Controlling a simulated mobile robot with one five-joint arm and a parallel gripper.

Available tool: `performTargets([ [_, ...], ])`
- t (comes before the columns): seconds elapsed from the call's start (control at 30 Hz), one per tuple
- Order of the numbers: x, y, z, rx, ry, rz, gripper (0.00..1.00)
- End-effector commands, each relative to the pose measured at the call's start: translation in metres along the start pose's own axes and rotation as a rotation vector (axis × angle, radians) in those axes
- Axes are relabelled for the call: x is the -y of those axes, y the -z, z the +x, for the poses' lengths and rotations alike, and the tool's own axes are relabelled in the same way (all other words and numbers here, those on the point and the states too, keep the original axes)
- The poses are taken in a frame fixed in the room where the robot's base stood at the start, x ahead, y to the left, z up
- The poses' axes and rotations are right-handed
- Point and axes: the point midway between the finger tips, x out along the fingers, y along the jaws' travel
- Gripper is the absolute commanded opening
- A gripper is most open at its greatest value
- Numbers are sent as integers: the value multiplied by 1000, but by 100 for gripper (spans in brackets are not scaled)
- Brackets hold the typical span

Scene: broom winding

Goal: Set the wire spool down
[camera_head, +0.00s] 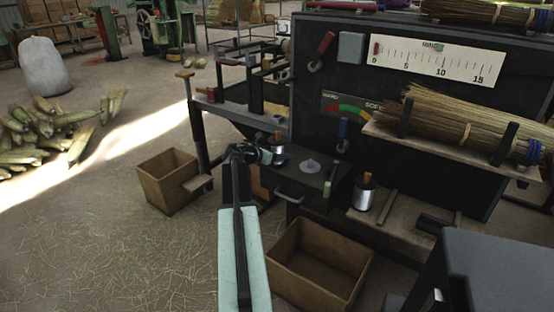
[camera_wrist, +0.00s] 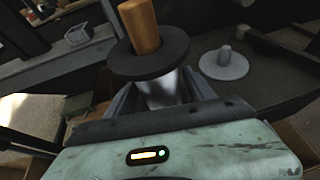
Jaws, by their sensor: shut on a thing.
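The wire spool (camera_wrist: 172,86) has a silver wire body, a dark top flange and a wooden peg standing up from it. In the wrist view my gripper (camera_wrist: 165,95) is shut on its silver body. In the head view the held spool (camera_head: 278,155) is at the end of my arm, over the left part of the dark bench shelf (camera_head: 303,188). I cannot tell whether its base touches the shelf. A grey round holder with a short post (camera_head: 311,166) stands on the shelf to the right; it also shows in the wrist view (camera_wrist: 224,63).
A second spool (camera_head: 364,193) stands on a lower ledge at right. An open cardboard box (camera_head: 320,235) sits on the floor below the shelf, another (camera_head: 163,172) at left. The dark panel (camera_head: 345,85) rises behind, with a broom bundle (camera_head: 470,125) on its right rack.

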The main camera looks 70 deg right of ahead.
Motion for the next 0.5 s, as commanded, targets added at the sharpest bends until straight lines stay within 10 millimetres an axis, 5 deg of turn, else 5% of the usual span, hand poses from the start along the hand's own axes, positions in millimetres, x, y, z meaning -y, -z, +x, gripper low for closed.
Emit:
performTargets([
  [0.23, 0, 2, 1, 1, 0, -1, 0],
  [0.27, 0, 1, 1, 0, 1, 0, 71],
  [0.3, 0, 1, 1, 0, 1, 0, 82],
  [0.5, 1, 1, 1, 0, 1, 0, 85],
])
